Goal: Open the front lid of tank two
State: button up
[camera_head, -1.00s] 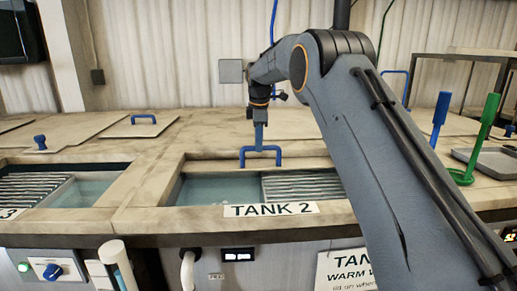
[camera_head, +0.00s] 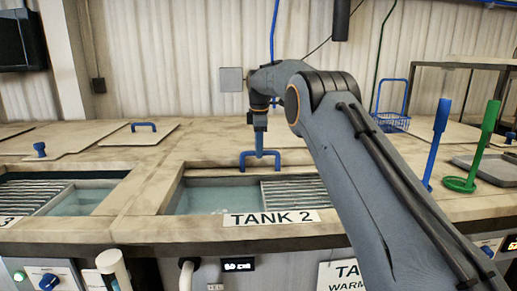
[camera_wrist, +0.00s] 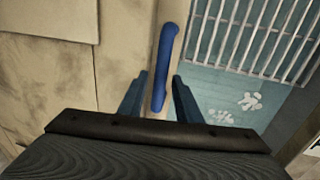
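Tank two's front opening shows water (camera_head: 215,199) at left and a ribbed grate (camera_head: 295,191) at right, behind the "TANK 2" label (camera_head: 270,218). The pale front lid (camera_head: 215,170) lies behind this opening, leaving it uncovered. Its blue handle (camera_head: 244,162) stands near the lid's front edge, and it also shows in the wrist view (camera_wrist: 166,60). My gripper (camera_head: 260,150) points down at the handle. In the wrist view, the fingers (camera_wrist: 160,98) stand apart on either side of the handle bar, with small gaps showing. Contact with the bar cannot be told.
Another open tank (camera_head: 85,199) lies at left, with blue-handled lids behind it. At right stand a blue upright tool (camera_head: 439,140), a green one (camera_head: 487,140) and a grey tray (camera_head: 490,168). A blue basket (camera_head: 392,121) sits behind my arm.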

jog(key=shift+r, duration=0.1)
notch_tip(320, 180, up, 8)
jog(key=s+b, duration=0.1)
jog(key=b, duration=0.1)
jog(key=shift+s+f, duration=0.25)
dwell(0.3)
